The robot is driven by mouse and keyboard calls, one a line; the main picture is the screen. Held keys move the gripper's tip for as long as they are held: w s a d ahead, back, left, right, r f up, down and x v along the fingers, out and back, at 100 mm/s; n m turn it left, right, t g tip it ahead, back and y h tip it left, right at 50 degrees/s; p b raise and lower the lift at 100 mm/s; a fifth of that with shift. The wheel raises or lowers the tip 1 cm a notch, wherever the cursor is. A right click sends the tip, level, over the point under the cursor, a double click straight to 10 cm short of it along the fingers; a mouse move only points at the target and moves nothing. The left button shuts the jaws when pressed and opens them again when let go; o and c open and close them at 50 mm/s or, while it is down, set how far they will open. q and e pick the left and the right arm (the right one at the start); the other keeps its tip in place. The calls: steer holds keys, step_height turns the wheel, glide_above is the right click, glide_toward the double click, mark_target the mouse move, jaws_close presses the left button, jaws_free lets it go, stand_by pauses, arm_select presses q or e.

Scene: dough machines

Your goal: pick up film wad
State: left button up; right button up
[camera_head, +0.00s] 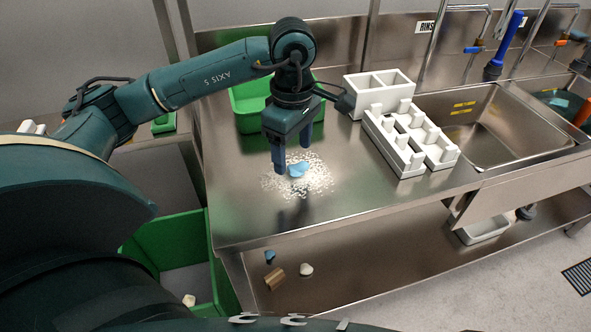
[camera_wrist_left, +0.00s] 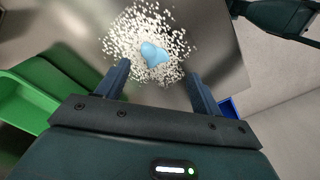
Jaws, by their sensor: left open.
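The film wad (camera_head: 298,170) is a small light-blue crumpled lump on the steel table (camera_head: 360,200). It lies amid a patch of scattered white crumbs (camera_head: 318,178). It also shows in the left wrist view (camera_wrist_left: 153,55), ahead of and between the fingertips. My left gripper (camera_head: 293,158) points down just above the wad, with its fingers apart and nothing between them. In the left wrist view my left gripper (camera_wrist_left: 158,75) is open, and the wad is clear of both fingers. My right gripper is not in view.
A green bin (camera_head: 250,112) stands behind the gripper. White divided holders (camera_head: 408,140) stand to the right, before the sink (camera_head: 500,125). A green crate (camera_head: 215,250) is on the floor at left. Small items, including a brown block (camera_head: 274,278), lie on the lower shelf.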

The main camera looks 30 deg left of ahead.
mark_target(295, 165)
arm_select(q)
steer(key=shift+w+f+p, duration=0.2)
steer(key=shift+f, duration=1.2)
steer(key=shift+w+f+p, duration=0.15)
steer(key=shift+f, duration=1.2)
steer(key=shift+c, duration=0.3)
steer(key=c, duration=1)
